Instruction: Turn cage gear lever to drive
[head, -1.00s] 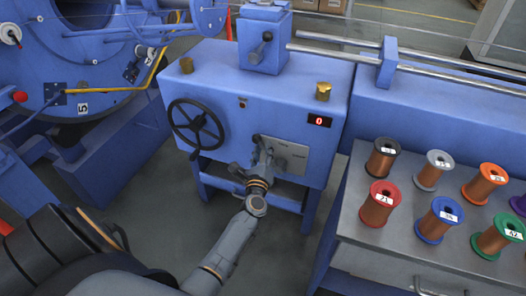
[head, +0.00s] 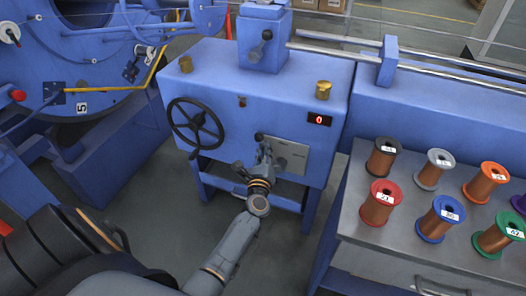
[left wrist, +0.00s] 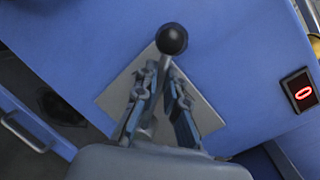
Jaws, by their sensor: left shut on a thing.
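The gear lever's black ball knob (head: 259,137) shows at the left end of a grey plate (head: 293,153) on the blue machine box. In the left wrist view the knob (left wrist: 171,38) stands just beyond my fingertips, with the grey plate (left wrist: 207,120) behind. My left gripper (head: 263,151) is shut on the lever below its knob; its fingers also show in the left wrist view (left wrist: 164,75). The fingers hide most of the lever's shaft. Plate markings are not readable. My right gripper is not in view.
A black handwheel (head: 196,123) is left of the plate. A red display (head: 319,120) reading 0 is above right. Copper spools (head: 377,205) stand on a grey table (head: 360,260) at right.

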